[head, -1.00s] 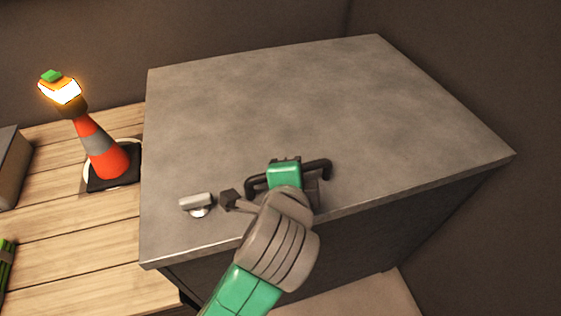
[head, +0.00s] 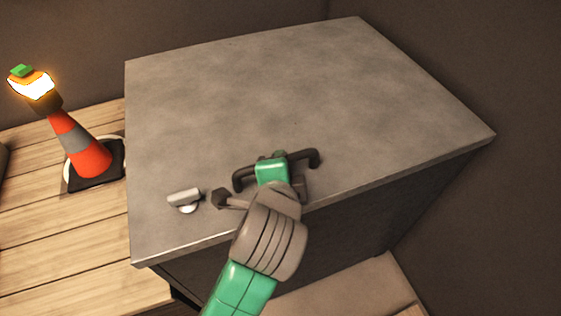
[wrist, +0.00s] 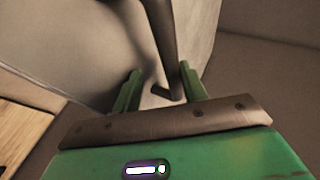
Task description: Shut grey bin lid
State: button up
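The grey bin lid (head: 300,100) is a broad mottled slab over the top of the dark grey bin (head: 350,215) in the head view. It looks flat, with no clear gap along its front edge. A dark bar handle (head: 305,158) stands near the front edge, and a small silver latch-like fitting (head: 184,198) is left of it. My gripper (head: 272,162) is at the handle, its fingertips mostly hidden there. In the wrist view my gripper's green fingers (wrist: 160,88) are apart, with the dark handle bar (wrist: 162,35) running between and beyond them, nearer the right finger.
An orange traffic cone (head: 82,150) with a glowing lamp (head: 35,85) on top stands on the wooden planks (head: 70,250), left of the bin. Dark walls (head: 480,50) close in behind and to the right. The planks in front of the cone are clear.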

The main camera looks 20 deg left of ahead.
jog(key=p+v, duration=0.2)
jog(key=v, duration=0.5)
jog(key=shift+s+r+p, duration=0.15)
jog(key=shift+s+p, duration=0.2)
jog(key=shift+p, duration=0.05)
jog(key=shift+d, duration=0.1)
jog(key=w+d+r+n+t+h+p, duration=0.1)
jog(key=d+r+n+t+p, duration=0.15)
jog(key=r, duration=0.95)
jog(key=w+d+r+n+t+h+p, duration=0.15)
jog(key=d+r+t+p, duration=0.25)
jog(key=r, duration=0.7)
jog(key=s+d+r+n+t+p, duration=0.2)
jog(key=s+r+n+t+p, duration=0.15)
jog(key=r, duration=0.65)
jog(key=s+d+r+n+t+p, duration=0.2)
jog(key=s+r+n+t, duration=0.15)
jog(key=r, duration=0.55)
notch_tip(320, 180, up, 39)
jog(key=n+p, duration=0.1)
jog(key=p, duration=3.6)
jog(key=shift+s+a+n, duration=0.4)
jog(key=shift+a, duration=0.05)
jog(key=shift+s+y, duration=0.1)
jog(key=shift+y, duration=0.15)
